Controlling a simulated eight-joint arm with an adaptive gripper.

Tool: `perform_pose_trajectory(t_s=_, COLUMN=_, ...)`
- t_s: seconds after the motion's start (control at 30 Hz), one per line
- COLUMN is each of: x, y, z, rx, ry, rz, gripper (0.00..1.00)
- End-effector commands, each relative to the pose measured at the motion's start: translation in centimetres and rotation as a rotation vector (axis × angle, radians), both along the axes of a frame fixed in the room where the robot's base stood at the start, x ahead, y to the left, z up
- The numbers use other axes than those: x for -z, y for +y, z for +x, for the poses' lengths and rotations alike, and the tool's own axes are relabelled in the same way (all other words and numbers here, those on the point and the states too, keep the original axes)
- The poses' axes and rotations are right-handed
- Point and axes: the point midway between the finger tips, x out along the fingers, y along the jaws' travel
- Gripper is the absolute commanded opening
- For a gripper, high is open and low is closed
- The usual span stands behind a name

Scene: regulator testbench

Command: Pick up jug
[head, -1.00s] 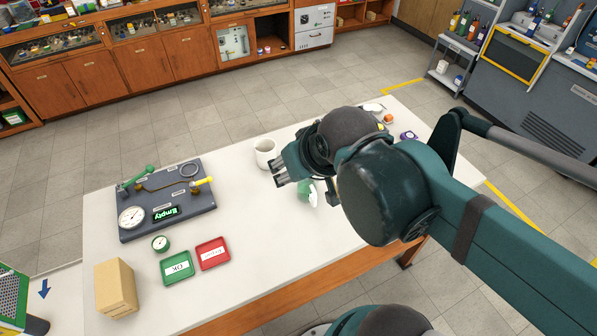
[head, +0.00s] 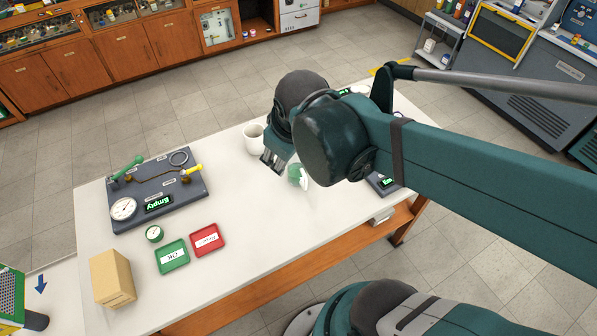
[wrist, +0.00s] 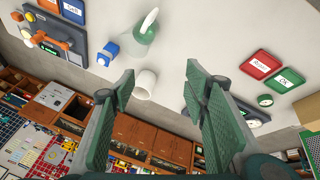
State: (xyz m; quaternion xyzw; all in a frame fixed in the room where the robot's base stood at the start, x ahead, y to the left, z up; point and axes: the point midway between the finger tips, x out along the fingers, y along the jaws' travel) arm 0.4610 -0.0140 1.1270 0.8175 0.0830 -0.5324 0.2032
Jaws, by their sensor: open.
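The jug appears to be the white, open-topped vessel (head: 253,139) at the far edge of the white table, upright, just left of my gripper (head: 272,166) in the head view. In the wrist view, the white vessel (wrist: 145,84) shows ahead of my gripper (wrist: 160,74), nearer the left finger. My two green fingers are spread wide with nothing between them. I cannot tell how far above the table they are. No handle on the jug can be made out.
A green and white spray bottle (head: 298,176) stands close to my gripper. A dark test panel (head: 158,190) with a gauge, a green tray (head: 172,257), a red tray (head: 207,240) and a tan block (head: 112,280) lie left. A blue and white item (wrist: 107,53) stands near the jug.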

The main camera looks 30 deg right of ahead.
Motion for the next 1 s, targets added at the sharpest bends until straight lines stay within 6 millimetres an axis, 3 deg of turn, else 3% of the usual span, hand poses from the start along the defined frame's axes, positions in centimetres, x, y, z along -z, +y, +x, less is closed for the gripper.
perform_pose_trajectory(t_s=1.0, x=7.3, y=-3.1, z=3.0, rx=-0.642, ry=0.45, rz=-0.383, gripper=0.45)
